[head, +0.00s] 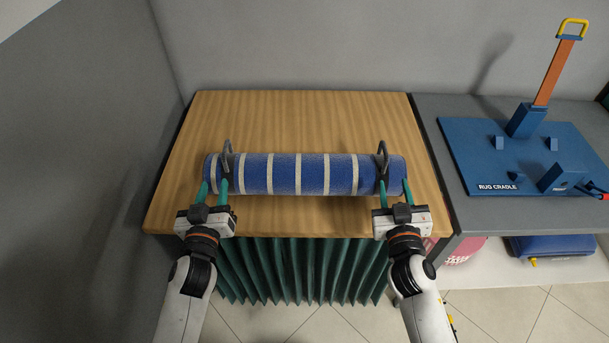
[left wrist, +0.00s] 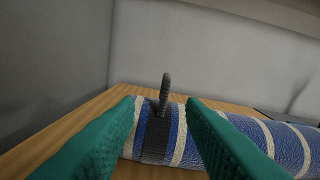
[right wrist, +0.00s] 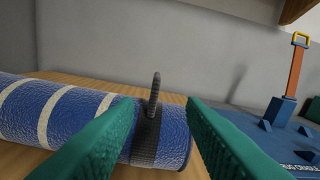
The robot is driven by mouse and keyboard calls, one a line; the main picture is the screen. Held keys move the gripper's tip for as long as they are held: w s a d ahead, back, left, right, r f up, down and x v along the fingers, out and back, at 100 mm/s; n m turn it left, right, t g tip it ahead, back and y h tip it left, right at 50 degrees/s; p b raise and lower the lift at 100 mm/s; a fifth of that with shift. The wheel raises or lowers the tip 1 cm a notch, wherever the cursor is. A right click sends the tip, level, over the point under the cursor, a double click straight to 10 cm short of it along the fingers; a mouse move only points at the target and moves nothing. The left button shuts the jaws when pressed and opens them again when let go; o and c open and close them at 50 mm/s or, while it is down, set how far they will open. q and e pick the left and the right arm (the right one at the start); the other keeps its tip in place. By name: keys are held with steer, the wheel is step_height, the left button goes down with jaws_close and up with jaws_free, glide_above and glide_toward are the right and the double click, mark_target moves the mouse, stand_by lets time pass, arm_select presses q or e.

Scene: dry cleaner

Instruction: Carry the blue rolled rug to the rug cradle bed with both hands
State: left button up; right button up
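The blue rolled rug (head: 312,174) with cream stripes lies crosswise on the wooden table. A dark strap with an upright loop handle circles it near each end: the left handle (head: 227,155) and the right handle (head: 382,155). My left gripper (head: 213,188) is open at the rug's near side, with the left strap (left wrist: 157,135) between its green fingers in the left wrist view. My right gripper (head: 393,188) is open at the right end, with the right strap (right wrist: 147,130) between its fingers in the right wrist view. The rug cradle bed (head: 475,160) is a blue labelled board with raised blocks.
The wooden table (head: 300,115) has free room behind the rug. The cradle stands on a grey counter (head: 432,125) to the right, with an orange upright lever (head: 554,72) with a yellow handle. A green pleated curtain (head: 300,268) hangs below the table. Walls stand left and behind.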

mark_target(225, 147)
arm_select(q)
steer(key=shift+w+d+r, duration=0.1)
steer(key=shift+d+r, duration=0.25)
steer(key=shift+r, duration=0.1)
arm_select(e)
steer(key=shift+w+a+r, duration=0.1)
steer(key=shift+a+r, duration=0.1)
steer(key=shift+r, duration=0.2)
